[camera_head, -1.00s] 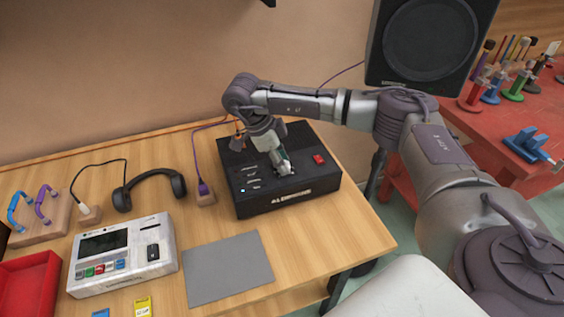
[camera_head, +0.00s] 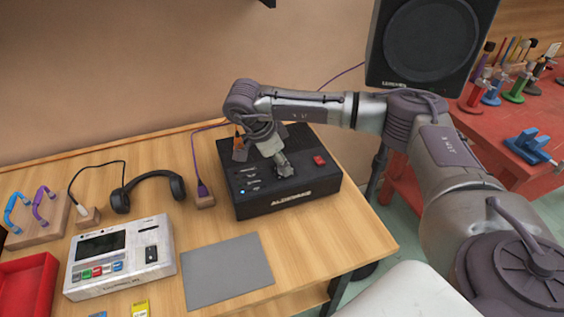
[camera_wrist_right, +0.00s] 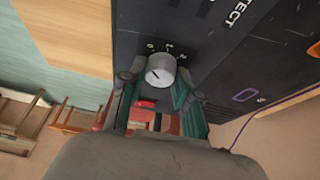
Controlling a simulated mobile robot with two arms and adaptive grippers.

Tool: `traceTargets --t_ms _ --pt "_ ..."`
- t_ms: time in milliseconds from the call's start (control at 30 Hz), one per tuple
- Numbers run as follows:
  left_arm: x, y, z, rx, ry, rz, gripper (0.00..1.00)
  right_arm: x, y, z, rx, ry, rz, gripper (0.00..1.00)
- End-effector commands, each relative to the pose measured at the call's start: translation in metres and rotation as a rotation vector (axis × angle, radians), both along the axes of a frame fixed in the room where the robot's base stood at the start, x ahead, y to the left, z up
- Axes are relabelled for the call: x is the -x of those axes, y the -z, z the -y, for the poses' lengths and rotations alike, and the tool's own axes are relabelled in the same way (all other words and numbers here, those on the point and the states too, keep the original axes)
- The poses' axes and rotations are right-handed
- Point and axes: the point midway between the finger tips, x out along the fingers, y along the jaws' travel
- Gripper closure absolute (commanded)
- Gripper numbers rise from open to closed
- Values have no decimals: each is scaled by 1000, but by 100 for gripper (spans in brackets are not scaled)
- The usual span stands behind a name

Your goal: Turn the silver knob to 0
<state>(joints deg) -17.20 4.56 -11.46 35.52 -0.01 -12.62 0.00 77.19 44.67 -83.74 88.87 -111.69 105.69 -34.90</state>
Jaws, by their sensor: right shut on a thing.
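The silver knob (camera_wrist_right: 160,71) sits on the black box's panel and shows in the right wrist view, with a dark pointer line on its face and small white marks beside it, too small to read surely. My right gripper (camera_wrist_right: 160,82) is shut on the knob, one finger on each side of it. In the head view my right gripper (camera_head: 284,170) points down onto the top of the black box (camera_head: 290,203) and hides the knob. My left gripper is out of view.
A red switch (camera_head: 319,160) is on the box, right of my gripper. A grey mat (camera_head: 228,272), a white device (camera_head: 121,257), headphones (camera_head: 150,184) and a red tray (camera_head: 28,283) lie on the wooden table. A speaker (camera_head: 430,45) stands behind right.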

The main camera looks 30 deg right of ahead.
Motion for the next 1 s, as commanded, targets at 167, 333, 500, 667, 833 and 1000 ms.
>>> traceTargets --t_ms 167,333,500,667,833,1000 --pt "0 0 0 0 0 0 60 -1 -1 0 0 0 2 58" --pt "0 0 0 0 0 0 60 0 -1 0 0 1 1 44" --pt "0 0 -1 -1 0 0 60 0 0 0 0 1 0 44" --pt "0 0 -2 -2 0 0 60 -1 -8 -3 0 0 2 44" --pt "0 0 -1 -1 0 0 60 -4 -36 -15 -1 -1 5 44" --pt "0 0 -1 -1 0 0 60 -7 -71 -28 0 -1 5 44"
